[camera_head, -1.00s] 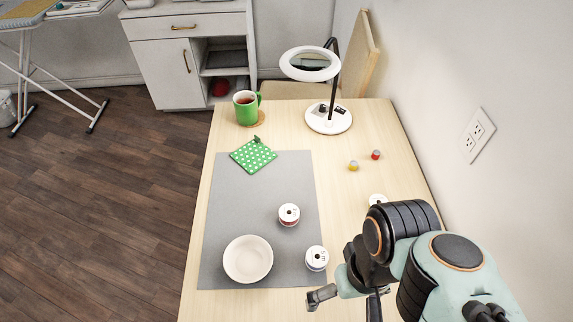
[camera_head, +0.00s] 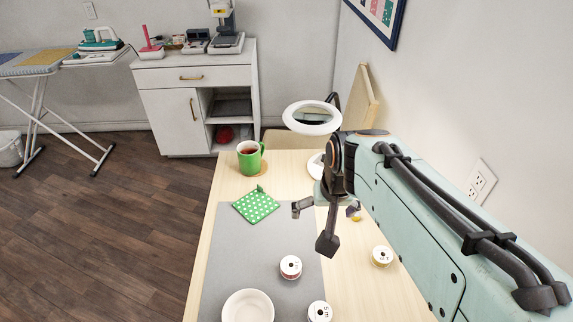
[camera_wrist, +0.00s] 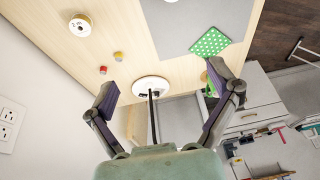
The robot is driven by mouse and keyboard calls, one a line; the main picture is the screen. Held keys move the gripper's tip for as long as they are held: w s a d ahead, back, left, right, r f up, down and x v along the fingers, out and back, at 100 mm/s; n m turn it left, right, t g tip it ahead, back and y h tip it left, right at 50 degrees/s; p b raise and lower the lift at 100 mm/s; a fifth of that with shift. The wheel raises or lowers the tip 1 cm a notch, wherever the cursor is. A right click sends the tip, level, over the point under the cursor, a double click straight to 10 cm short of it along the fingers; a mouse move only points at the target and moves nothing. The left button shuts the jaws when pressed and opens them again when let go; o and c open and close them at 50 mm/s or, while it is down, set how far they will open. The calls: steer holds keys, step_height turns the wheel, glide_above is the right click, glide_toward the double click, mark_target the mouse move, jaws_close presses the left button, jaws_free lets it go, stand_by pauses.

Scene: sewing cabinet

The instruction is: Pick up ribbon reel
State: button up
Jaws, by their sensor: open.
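Three ribbon reels stand on the table in the head view. One with a reddish band (camera_head: 291,267) is on the grey mat, one (camera_head: 320,312) is at the mat's right edge, and one with a yellowish band (camera_head: 382,257) is on bare wood to the right. A white reel (camera_wrist: 80,25) shows at upper left in the wrist view. My gripper (camera_head: 315,226) is open and empty, raised above the table beyond the reels in the head view. Its two spread fingers (camera_wrist: 162,84) also show in the wrist view, with no reel between them.
A white bowl (camera_head: 248,307) sits on the grey mat (camera_head: 236,250). A green mug (camera_head: 250,158) and a dotted green cloth (camera_head: 256,205) are farther back. A ring magnifier lamp (camera_head: 311,129) stands behind my arm. Small red (camera_wrist: 103,70) and yellow (camera_wrist: 118,56) spools lie on the wood.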

steer(key=w+a+f+g, duration=0.1)
steer(key=w+a+f, duration=0.1)
steer(key=w+f, duration=0.55)
steer(key=n+g, duration=0.1)
steer(key=g, duration=0.2)
glide_above(291, 265)
steer(key=f, duration=1.3)
steer(key=shift+s+f, duration=0.3)
steer(key=shift+s, duration=0.1)
step_height(291, 265, down, 6)
steer(key=shift+f, duration=0.1)
steer(key=c, duration=1.1)
